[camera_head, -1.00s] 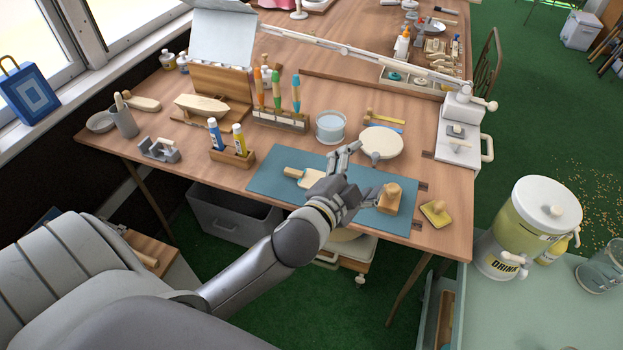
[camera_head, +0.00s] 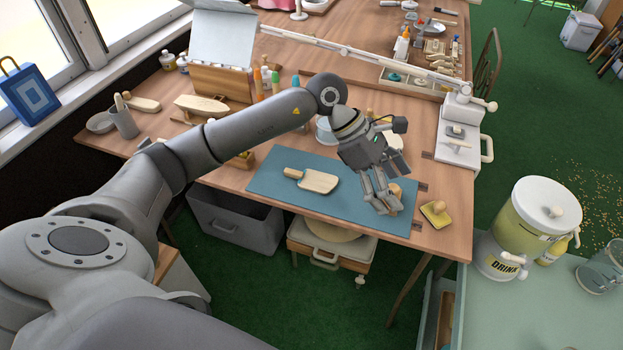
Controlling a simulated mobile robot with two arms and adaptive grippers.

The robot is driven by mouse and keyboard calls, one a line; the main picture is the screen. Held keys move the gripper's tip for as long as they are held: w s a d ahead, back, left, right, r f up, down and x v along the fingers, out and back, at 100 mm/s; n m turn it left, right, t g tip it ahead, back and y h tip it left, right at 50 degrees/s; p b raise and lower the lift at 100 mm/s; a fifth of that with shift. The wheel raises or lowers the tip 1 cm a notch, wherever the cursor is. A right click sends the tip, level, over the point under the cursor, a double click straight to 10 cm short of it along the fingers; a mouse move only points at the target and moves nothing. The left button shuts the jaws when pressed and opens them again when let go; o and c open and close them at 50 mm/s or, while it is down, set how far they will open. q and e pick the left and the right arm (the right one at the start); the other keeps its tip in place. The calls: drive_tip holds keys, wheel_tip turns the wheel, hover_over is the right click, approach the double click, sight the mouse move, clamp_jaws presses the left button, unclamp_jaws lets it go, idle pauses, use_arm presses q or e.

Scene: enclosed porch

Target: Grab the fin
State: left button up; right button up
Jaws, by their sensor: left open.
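No piece in view is plainly a fin. A pale wooden paddle-shaped piece (camera_head: 318,181) with a short handle lies flat on the blue mat (camera_head: 275,180). A light wooden block with a rounded top (camera_head: 396,190) is at the mat's right end, partly hidden behind my left gripper. My left gripper (camera_head: 382,203) is open and points down over that end of the mat, its fingers in front of the block. I cannot tell if they touch it. The paddle-shaped piece is apart from it, to the left. My right gripper is not in view.
A yellow pad with a wooden knob (camera_head: 436,213) lies right of the mat. A white lever machine (camera_head: 458,140) stands at the table's right edge. A wooden hull (camera_head: 202,105) is at the back left. A drink dispenser (camera_head: 525,225) stands on the green table at right.

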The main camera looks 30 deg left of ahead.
use_arm(q)
drive_tip(key=w+a+y, duration=0.1)
drive_tip(key=a+y, duration=0.4)
drive_tip(key=a, duration=0.6)
drive_tip(key=r+g+y, duration=0.1)
drive_tip(key=y, duration=0.2)
hover_over(310, 179)
drive_tip(key=f, duration=0.4)
drive_tip(key=shift+s+a+f, duration=0.15)
drive_tip(key=shift+a, duration=0.05)
drive_tip(key=shift+d+f+p, duration=0.15)
drive_tip(key=shift+f+p, duration=0.4)
drive_tip(key=shift+f, duration=2.5)
drive_tip(key=shift+c, duration=0.2)
drive_tip(key=c, duration=1)
drive_tip(key=shift+r, duration=0.15)
